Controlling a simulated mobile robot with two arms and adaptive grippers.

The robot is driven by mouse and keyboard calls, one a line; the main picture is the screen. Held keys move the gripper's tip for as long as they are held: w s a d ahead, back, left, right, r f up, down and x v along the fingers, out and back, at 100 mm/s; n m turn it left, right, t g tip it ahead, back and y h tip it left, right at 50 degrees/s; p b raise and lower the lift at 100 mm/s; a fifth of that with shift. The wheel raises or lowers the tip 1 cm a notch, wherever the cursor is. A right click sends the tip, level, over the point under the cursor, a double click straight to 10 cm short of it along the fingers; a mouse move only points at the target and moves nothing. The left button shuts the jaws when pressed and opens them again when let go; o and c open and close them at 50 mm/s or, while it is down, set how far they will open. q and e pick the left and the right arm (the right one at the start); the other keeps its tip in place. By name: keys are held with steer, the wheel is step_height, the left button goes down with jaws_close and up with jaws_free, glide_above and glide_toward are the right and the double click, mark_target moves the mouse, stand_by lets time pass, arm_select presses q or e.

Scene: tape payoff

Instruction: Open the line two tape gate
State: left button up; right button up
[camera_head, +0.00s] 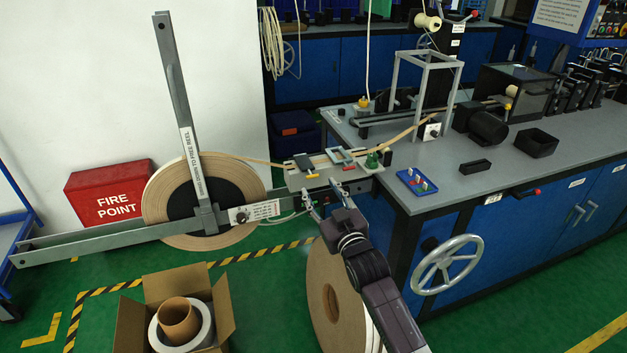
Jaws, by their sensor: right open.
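My right gripper (322,193) reaches up from the lower middle. It is open and empty, with its fingertips just below the front edge of a pale guide plate (294,182) at the bench corner. On the plate stand a dark flap (304,164) and a grey-blue square frame (340,155). I cannot read a label that tells which is the line two tape gate. A tan tape (262,161) runs from the large reel (228,176) at left onto the plate. My left gripper is not in view.
A green knob (372,160) sits at the plate's right end. A blue tray (417,182) lies on the grey bench (470,186). Below are a handwheel (446,265), a floor reel (335,300) beside my arm, and an open carton (225,315).

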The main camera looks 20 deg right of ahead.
mark_target(313, 177)
steer(key=shift+w+f, duration=0.15)
steer(key=shift+w, duration=3)
steer(key=shift+c, duration=0.6)
jaws_close()
